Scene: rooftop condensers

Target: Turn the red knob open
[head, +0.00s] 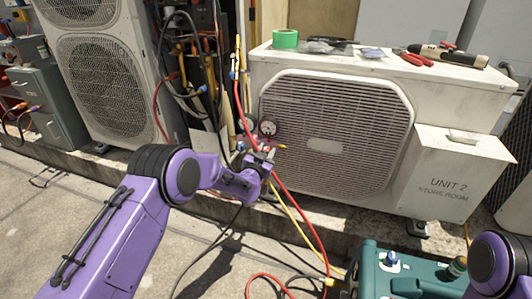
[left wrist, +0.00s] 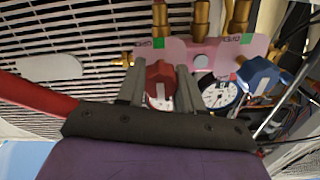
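The red knob (left wrist: 160,82) sits on the left side of the pink manifold block (left wrist: 203,56) in the left wrist view. My left gripper (left wrist: 161,78) has one finger on each side of it, close against its sides with no clear gap. In the head view my left gripper (head: 262,157) is at the manifold in front of the condenser, and it largely hides the knob. The blue knob (left wrist: 262,76) is on the manifold's other side. My right gripper is out of view; only a purple part of that arm shows at lower right.
The Unit 2 condenser (head: 330,135) stands behind the manifold. A pressure gauge (head: 267,128) is just above my gripper. Red and yellow hoses (head: 300,215) hang down to a green machine (head: 425,272). Another condenser (head: 97,60) stands at left. Open concrete floor lies at lower left.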

